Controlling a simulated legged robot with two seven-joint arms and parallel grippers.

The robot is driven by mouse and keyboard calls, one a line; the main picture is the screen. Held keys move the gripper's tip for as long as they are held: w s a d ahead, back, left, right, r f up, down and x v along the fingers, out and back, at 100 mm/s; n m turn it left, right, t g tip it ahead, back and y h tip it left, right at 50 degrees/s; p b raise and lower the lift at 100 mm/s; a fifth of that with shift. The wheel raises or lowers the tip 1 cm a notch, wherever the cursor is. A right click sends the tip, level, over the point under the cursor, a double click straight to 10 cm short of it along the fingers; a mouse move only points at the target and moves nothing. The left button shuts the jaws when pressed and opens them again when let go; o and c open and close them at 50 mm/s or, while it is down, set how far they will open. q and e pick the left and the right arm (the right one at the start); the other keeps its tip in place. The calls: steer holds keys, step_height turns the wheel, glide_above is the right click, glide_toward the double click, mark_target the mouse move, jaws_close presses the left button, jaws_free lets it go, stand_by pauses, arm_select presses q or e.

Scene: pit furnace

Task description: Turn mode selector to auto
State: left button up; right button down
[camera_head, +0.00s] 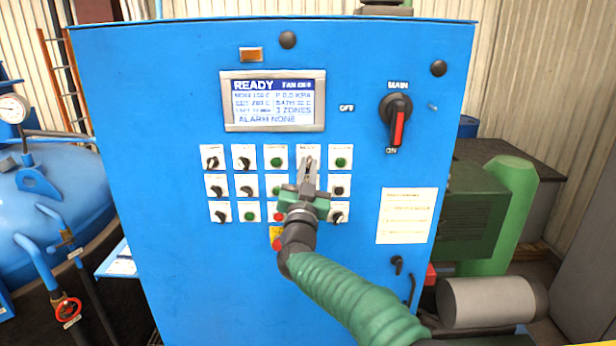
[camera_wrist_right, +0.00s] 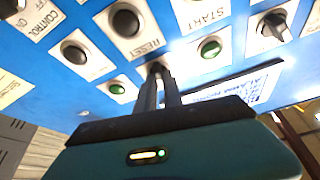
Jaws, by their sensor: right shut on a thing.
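The blue control cabinet (camera_head: 130,140) carries rows of small knobs and buttons on white label plates. My right gripper (camera_head: 308,163) reaches up to the top row, fourth column, and is shut on a selector knob there. The knob is mostly hidden by the fingers, so its pointing direction cannot be told. Its label is too small to read. In the wrist view the right fingers (camera_wrist_right: 158,78) reach the panel close together, with only a dark bit of the knob at their tips. My left gripper is not in view.
Green buttons (camera_head: 278,162) (camera_head: 341,162) flank the gripped knob closely. Other black knobs (camera_head: 211,162) sit left. Above is a display (camera_head: 273,101) reading READY. A main switch (camera_head: 397,118) with a red handle is at upper right.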

steer(key=shift+a+f+m+g+h, duration=0.15)
steer(key=shift+m+h, duration=0.15)
steer(key=shift+m, duration=0.45)
steer(key=shift+d+f+m+g+h, duration=0.1)
steer(key=shift+m+h, duration=0.2)
steer(key=shift+m, duration=0.4)
steer(key=shift+a+f+m+g+h, duration=0.15)
steer(key=shift+m+h, duration=0.15)
steer(key=shift+m, duration=0.75)
steer(key=c, duration=1.7)
jaws_free()
steer(key=shift+w, duration=0.1)
steer(key=shift+o, duration=1.1)
steer(key=shift+w+r, duration=0.1)
steer(key=shift+r, duration=0.05)
steer(key=shift+s, duration=0.25)
steer(key=b+v, duration=0.6)
steer(key=v, duration=1)
steer(key=shift+a, duration=0.2)
